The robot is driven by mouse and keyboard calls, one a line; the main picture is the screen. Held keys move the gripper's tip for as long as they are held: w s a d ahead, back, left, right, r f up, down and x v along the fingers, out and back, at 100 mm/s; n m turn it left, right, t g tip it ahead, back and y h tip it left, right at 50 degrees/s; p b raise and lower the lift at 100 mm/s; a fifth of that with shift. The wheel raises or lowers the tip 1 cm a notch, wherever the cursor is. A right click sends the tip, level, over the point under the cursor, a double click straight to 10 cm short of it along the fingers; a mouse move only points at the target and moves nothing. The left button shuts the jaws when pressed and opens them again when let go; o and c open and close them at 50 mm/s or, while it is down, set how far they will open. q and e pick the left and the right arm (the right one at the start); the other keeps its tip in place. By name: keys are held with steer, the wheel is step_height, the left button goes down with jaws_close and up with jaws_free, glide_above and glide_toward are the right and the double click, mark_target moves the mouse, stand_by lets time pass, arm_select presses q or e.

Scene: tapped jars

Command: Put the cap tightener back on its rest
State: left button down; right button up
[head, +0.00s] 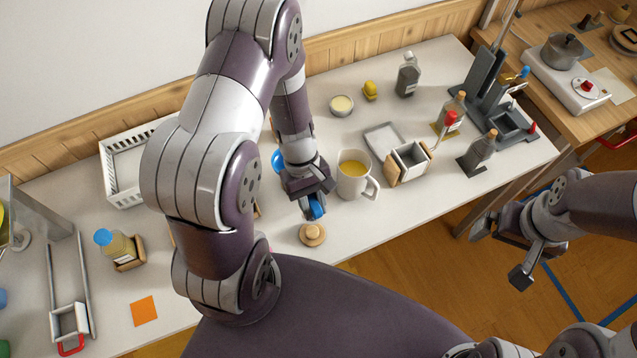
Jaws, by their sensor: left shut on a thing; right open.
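My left gripper (312,203) is shut on a small blue thing (317,209), which looks like the cap tightener. The fingers hide much of it. It is held a little above the table, in front of the white mug. A small round wooden piece with a raised middle (312,234), perhaps the rest, lies on the table just below the gripper in the picture. I see a gap between it and the blue thing. My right gripper (503,250) is open and empty, over the floor beyond the table's front edge.
A white mug with yellow contents (352,181) stands close right of the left gripper. A blue ringed thing (277,160) is partly behind my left arm. A blue-capped bottle (116,245), white basket (122,170) and orange square (144,311) are left. Bottles and a grey stand (483,85) are right.

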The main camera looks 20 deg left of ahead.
mark_target(313, 222)
arm_select(q)
steer(key=shift+w+d, duration=0.1)
steer(key=shift+w, duration=0.25)
steer(key=f+b, duration=0.1)
steer(key=s+f+b, duration=0.1)
steer(key=b, duration=0.1)
steer(key=shift+s+d+f, duration=0.1)
steer(key=shift+s+f, duration=0.2)
steer(key=shift+w+f, duration=0.1)
steer(key=shift+f, duration=0.2)
steer(key=shift+s+d+f+b, duration=0.1)
steer(key=shift+s+f+b, duration=0.5)
steer(key=shift+b, duration=0.5)
steer(key=shift+w+f, duration=0.2)
steer(key=shift+w, duration=0.25)
steer(key=shift+s+f+b, duration=0.2)
steer(key=shift+f+b, duration=0.1)
steer(key=shift+f, duration=0.1)
arm_select(e)
steer(key=f, duration=0.1)
steer(key=s+f, duration=0.1)
steer(key=f, duration=0.3)
steer(key=shift+s+d, duration=0.25)
steer(key=shift+s, duration=0.05)
steer(key=shift+w, duration=0.1)
steer(key=shift+r, duration=0.15)
